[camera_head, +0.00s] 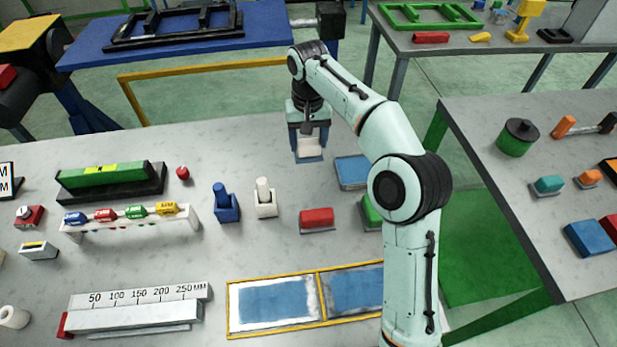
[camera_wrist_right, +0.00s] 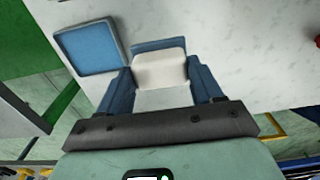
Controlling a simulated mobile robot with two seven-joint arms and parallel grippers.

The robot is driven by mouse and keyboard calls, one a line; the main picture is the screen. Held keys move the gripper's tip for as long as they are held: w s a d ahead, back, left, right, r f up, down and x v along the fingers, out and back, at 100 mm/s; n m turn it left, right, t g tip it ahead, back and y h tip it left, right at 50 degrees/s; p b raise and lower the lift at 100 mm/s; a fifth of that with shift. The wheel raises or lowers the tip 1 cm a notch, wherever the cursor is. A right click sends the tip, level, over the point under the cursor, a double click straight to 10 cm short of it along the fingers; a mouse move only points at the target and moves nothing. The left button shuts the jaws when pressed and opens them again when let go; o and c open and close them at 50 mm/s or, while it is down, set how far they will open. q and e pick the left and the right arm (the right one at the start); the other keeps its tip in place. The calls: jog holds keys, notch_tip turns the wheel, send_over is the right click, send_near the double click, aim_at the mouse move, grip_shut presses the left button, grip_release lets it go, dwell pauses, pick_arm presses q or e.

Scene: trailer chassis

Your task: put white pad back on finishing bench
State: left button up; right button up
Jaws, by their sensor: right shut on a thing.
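The white pad (camera_head: 310,146) is a small pale block between the fingers of my right gripper (camera_head: 309,138), at the far edge of the grey bench (camera_head: 240,142). In the right wrist view the white pad (camera_wrist_right: 160,72) sits between the two blue fingers of my right gripper (camera_wrist_right: 162,84), which is shut on it. A blue patch (camera_wrist_right: 158,45) shows just beyond the pad. I cannot tell whether the pad touches the surface below. My left gripper is not in view.
A blue-topped tray (camera_head: 352,172) lies right of the gripper. A white holder (camera_head: 265,200), a blue holder (camera_head: 226,205) and a red block (camera_head: 317,218) stand nearer. A yellow-framed panel (camera_head: 275,302) lies in front.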

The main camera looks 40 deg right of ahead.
aim_at(309, 155)
notch_tip(309, 155, down, 6)
jog(key=shift+r+b, duration=0.2)
jog(key=shift+b, duration=0.65)
jog(key=shift+f, duration=2)
jog(key=shift+f, duration=0.1)
jog(key=shift+f, duration=0.15)
jog(key=o, duration=1.1)
